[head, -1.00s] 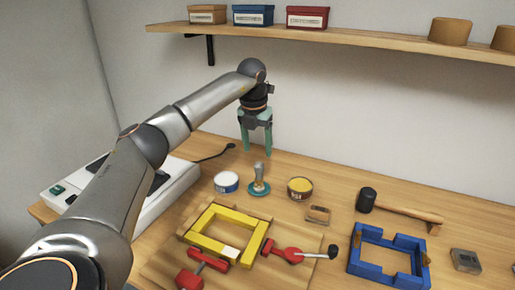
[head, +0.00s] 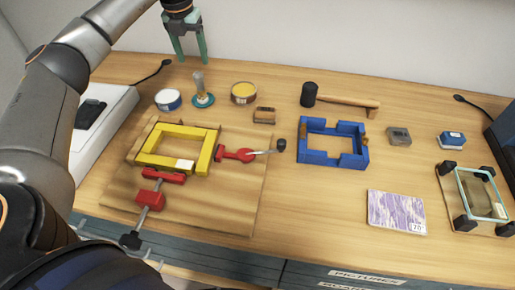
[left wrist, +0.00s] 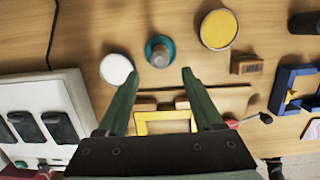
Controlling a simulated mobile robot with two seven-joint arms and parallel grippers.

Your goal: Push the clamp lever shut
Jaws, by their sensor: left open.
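A red clamp (head: 237,155) with a metal lever ending in a black knob (head: 281,145) lies at the right side of the yellow frame (head: 205,158) on a wooden board (head: 225,212). Its lever points right, away from the frame. A second red clamp (head: 150,199) with a black knob stands at the frame's front side. My left gripper (head: 190,58) is open and empty, above the back of the table, behind the frame and clamps. In the left wrist view, the open fingers (left wrist: 158,85) show with the yellow frame (left wrist: 165,115) beyond them, partly hidden. My right gripper is not in view.
A white tin (head: 168,100), a teal-based brush (head: 203,99) and a yellow tin (head: 243,93) stand behind the board. A mallet (head: 340,99) and a blue frame (head: 333,146) are to the right. A white machine (head: 100,125) is at the left.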

